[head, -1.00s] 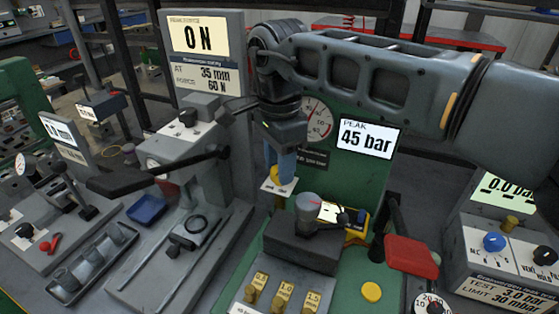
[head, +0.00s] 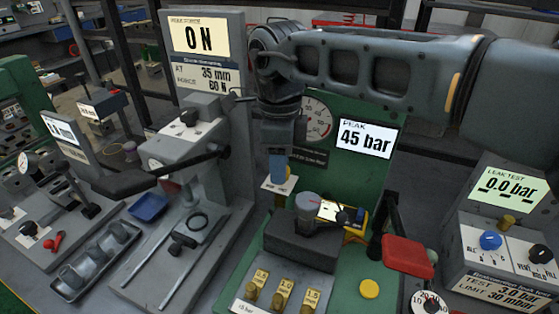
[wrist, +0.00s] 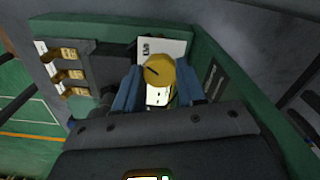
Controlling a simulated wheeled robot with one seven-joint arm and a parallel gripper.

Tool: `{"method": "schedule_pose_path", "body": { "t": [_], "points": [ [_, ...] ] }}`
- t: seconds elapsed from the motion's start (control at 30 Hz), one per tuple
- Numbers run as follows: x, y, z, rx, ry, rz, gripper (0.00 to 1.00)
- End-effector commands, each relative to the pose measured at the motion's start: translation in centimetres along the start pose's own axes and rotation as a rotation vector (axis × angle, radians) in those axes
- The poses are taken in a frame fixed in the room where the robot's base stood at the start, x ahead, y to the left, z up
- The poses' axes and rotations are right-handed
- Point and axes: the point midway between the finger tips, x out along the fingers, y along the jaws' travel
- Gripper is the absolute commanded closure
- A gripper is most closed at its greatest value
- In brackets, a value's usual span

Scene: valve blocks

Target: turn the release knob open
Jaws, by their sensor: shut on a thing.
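The release knob is a yellow round knob (wrist: 158,69) with a dark line across its face. It sits in front of a white label plate (wrist: 176,47), whose lettering is too small to read. My gripper (wrist: 159,86) is shut on the knob, with one blue finger on each side of it. In the head view my gripper (head: 278,178) points down at the white plate (head: 268,186) on the left of the green test stand (head: 362,190). Only a sliver of the yellow knob (head: 289,172) shows there behind a finger.
A screen reading 45 bar (head: 367,138) and a round gauge (head: 316,120) stand behind my gripper. A dark block (head: 300,247) and a red-handled lever (head: 408,255) are in front. A grey press (head: 190,150) stands close on the left, a leak tester (head: 505,235) on the right.

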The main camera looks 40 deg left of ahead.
Motion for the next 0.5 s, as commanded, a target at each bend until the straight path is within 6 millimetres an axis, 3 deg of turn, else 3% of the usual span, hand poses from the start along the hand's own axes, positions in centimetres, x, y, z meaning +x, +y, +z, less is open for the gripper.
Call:
{"method": "schedule_pose_path", "body": {
  "t": [0.47,0.5],
  "points": [
    [-0.08,-0.09,-0.11,0.015,0.001,-0.002,0.91],
    [-0.08,-0.09,-0.11,0.015,0.001,-0.002,0.58]
  ]
}}
